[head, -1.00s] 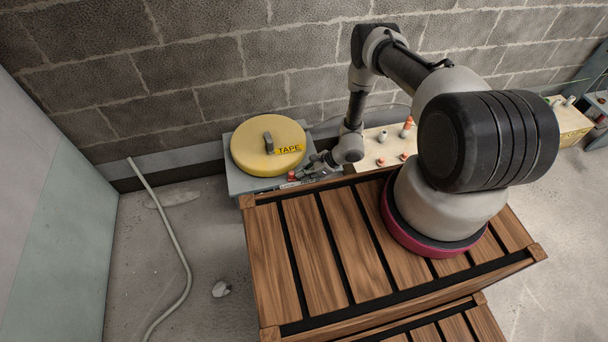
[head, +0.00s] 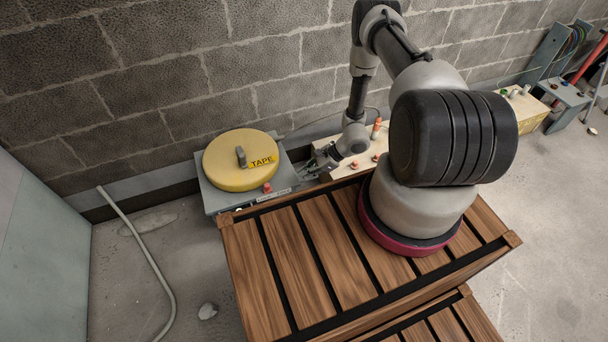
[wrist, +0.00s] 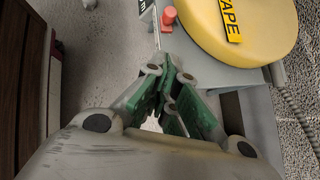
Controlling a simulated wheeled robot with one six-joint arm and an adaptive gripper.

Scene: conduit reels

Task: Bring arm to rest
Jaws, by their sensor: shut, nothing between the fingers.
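My gripper (head: 314,166) is shut and empty at the end of my arm, low behind the slatted wooden crate, between the yellow tape reel and the cream board. In the wrist view my gripper (wrist: 178,78) shows green finger pads together, with the yellow reel (wrist: 258,22) ahead of it. The yellow reel (head: 228,170), labelled TAPE, lies flat on a grey box (head: 222,203) left of my gripper. An orange-red knob (head: 267,187) stands on that box beside the reel, and the knob also shows in the wrist view (wrist: 169,16).
The slatted wooden crate (head: 290,250) is in front of my gripper. The cream board (head: 345,152) with pegs lies to its right. A block wall (head: 180,80) runs behind. A pale hose (head: 150,260) lies on the open floor at left.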

